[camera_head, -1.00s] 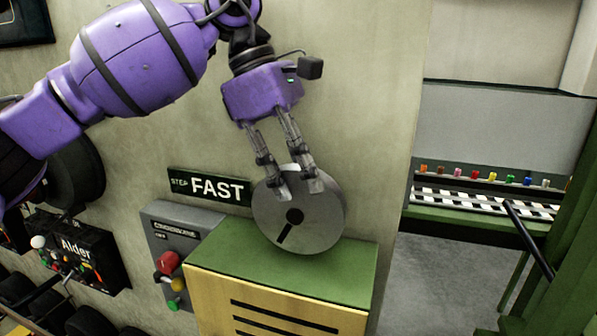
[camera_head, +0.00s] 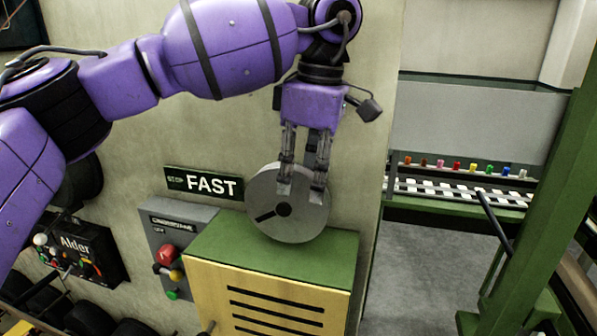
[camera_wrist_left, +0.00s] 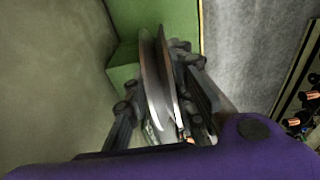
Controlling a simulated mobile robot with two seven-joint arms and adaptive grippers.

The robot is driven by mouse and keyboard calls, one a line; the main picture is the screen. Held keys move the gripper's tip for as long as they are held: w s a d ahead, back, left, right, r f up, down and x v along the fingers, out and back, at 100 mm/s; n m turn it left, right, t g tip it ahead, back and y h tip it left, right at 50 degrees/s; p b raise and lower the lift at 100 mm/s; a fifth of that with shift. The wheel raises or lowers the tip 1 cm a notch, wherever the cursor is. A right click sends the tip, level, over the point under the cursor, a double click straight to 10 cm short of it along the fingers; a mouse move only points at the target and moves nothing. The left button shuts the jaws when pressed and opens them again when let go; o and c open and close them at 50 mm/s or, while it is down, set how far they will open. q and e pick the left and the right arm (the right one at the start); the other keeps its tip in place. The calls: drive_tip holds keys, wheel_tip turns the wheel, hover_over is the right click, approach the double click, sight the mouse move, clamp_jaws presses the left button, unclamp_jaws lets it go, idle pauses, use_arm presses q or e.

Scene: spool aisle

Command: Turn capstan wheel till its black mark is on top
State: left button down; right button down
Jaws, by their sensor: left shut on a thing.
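The capstan wheel (camera_head: 295,226) is a grey metal disc with a black hub, standing upright against the wall just above a green-topped cabinet. Its black mark (camera_head: 266,215) runs from the hub to the left and slightly down. My left gripper (camera_head: 302,195) reaches down from above and is shut on the wheel at its upper right part. In the left wrist view the wheel (camera_wrist_left: 153,85) shows edge-on between the two fingers. The fingertips are partly hidden there. My right gripper is not in view.
A green-topped cabinet (camera_head: 325,254) with a slatted yellow front stands below the wheel. A "FAST" sign (camera_head: 203,184) and a grey control box (camera_head: 165,232) with red, yellow and green knobs are at left. A green post (camera_head: 525,210) stands right; the grey floor between is open.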

use_arm(q)
drive_tip(key=shift+d+y, duration=0.3)
drive_tip(key=shift+y, duration=0.1)
drive_tip(key=shift+s+f, duration=0.1)
drive_tip(key=c, duration=1.5)
unclamp_jaws()
drive_tip(key=d+r, duration=0.1)
drive_tip(key=r, duration=0.6)
drive_tip(key=d+r, duration=0.1)
drive_tip(key=r, duration=0.3)
drive_tip(key=shift+s+d+r, duration=0.3)
drive_tip(key=shift+s+d, duration=0.05)
drive_tip(key=shift+s, duration=0.05)
